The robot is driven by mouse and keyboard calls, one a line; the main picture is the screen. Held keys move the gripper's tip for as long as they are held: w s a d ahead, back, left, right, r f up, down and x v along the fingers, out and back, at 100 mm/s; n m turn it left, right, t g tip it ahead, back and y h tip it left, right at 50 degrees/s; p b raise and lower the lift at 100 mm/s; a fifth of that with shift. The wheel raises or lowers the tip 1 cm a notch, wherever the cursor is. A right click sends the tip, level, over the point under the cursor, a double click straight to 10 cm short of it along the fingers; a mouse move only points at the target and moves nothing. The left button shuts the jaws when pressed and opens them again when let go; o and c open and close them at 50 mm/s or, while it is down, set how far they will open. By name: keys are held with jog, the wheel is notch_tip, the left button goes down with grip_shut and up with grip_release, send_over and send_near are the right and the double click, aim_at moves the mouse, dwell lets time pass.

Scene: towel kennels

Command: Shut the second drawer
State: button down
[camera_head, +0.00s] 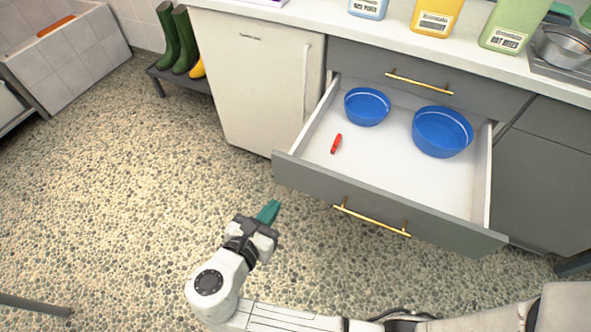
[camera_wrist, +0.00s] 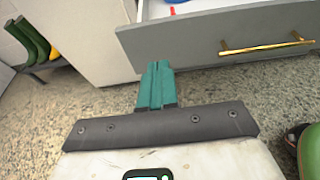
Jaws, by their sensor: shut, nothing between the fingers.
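The second drawer (camera_head: 385,217) is pulled well out from the grey cabinet, below a closed top drawer (camera_head: 440,78). Its grey front has a gold bar handle (camera_head: 372,220). Inside its white tray lie two blue bowls (camera_head: 366,106) (camera_head: 442,131) and a small red object (camera_head: 336,143). My gripper (camera_head: 271,208) has teal fingers, shut and empty, in front of and left of the drawer front, apart from it. In the wrist view the shut fingers (camera_wrist: 158,70) point towards the drawer's left end, with the drawer front (camera_wrist: 190,35) and handle (camera_wrist: 268,47) to the right.
A white fridge-like cabinet (camera_head: 260,90) stands left of the drawer. Green boots (camera_head: 180,40) sit on a low bench (camera_head: 182,78). Containers (camera_head: 437,18) and a metal bowl (camera_head: 565,46) stand on the counter. The pebbled floor at left is clear.

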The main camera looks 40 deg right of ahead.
jog(key=b, duration=0.2)
send_near(301, 167)
jog(key=x, duration=0.5)
jog(key=shift+d+f, duration=0.15)
jog(key=shift+f, duration=0.2)
jog(key=shift+w+d, duration=0.25)
jog(key=shift+d, duration=0.25)
jog(key=shift+w+d+r+p, duration=0.1)
jog(key=shift+w+d+p, duration=0.05)
jog(key=shift+d+p, duration=0.3)
jog(key=w+d, duration=0.1)
jog(key=d, duration=0.4)
jog(key=w+d+p, duration=0.1)
jog(key=w+d, duration=0.1)
jog(key=d, duration=0.3)
jog(key=w+d, duration=0.2)
jog(key=d, duration=0.3)
jog(key=shift+w+d+p, duration=0.2)
jog(key=shift+p, duration=0.15)
jog(key=w+d+b, duration=0.2)
jog(key=d, duration=0.4)
jog(key=w+d+b, duration=0.2)
jog(key=d, duration=0.4)
jog(key=w+d+b, duration=0.2)
jog(key=d, duration=0.4)
jog(key=shift+w, duration=0.35)
